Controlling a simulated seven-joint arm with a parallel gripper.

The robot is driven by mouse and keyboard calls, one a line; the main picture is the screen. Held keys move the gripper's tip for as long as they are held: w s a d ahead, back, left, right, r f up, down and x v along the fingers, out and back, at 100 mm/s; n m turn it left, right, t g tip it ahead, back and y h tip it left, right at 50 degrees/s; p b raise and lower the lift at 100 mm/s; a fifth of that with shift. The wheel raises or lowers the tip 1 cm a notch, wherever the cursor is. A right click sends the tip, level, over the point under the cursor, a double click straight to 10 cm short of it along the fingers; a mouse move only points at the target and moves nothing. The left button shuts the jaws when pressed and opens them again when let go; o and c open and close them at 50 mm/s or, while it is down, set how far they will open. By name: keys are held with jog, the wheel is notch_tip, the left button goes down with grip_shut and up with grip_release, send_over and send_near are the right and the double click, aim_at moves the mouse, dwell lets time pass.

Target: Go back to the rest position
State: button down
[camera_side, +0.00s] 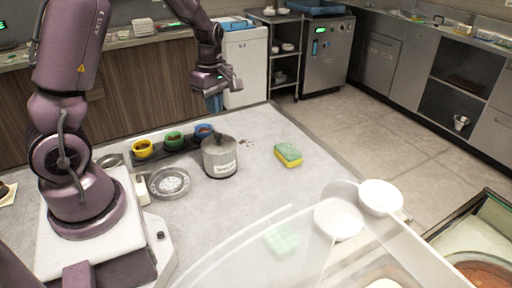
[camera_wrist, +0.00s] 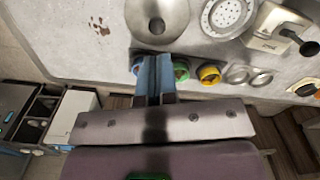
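My gripper (camera_side: 214,103) hangs above the far edge of the counter, behind and above the cups, touching nothing. Its blue fingers (camera_wrist: 155,76) look pressed together with nothing between them. A dark tray (camera_side: 150,157) holds a yellow cup (camera_side: 144,149), a green cup (camera_side: 174,140) and a blue cup (camera_side: 204,131) in a row. In the wrist view the fingers partly cover the blue cup (camera_wrist: 136,66), while the green cup (camera_wrist: 181,71) and yellow cup (camera_wrist: 209,74) show beside them.
A round perforated metal dish (camera_side: 169,183) lies left of the pot. A green and yellow sponge (camera_side: 288,155) lies to the right, with dark red spots (camera_side: 246,142) near it. Clear panels and white round containers (camera_side: 381,197) stand in the foreground. The air around my gripper is free.

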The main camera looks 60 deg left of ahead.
jog(key=s+d+r+m+t, duration=0.3)
jog(key=s+d+r+m, duration=0.2)
jog(key=d+r+m, duration=0.3)
jog(key=s+d+r+m+t, duration=0.2)
jog(key=s+d+r+m, duration=0.4)
jog(key=d+m, duration=0.5)
notch_tip(320, 180, up, 2)
jog(key=m, duration=0.3)
jog(key=shift+r+t, duration=0.15)
jog(key=shift+t, duration=0.25)
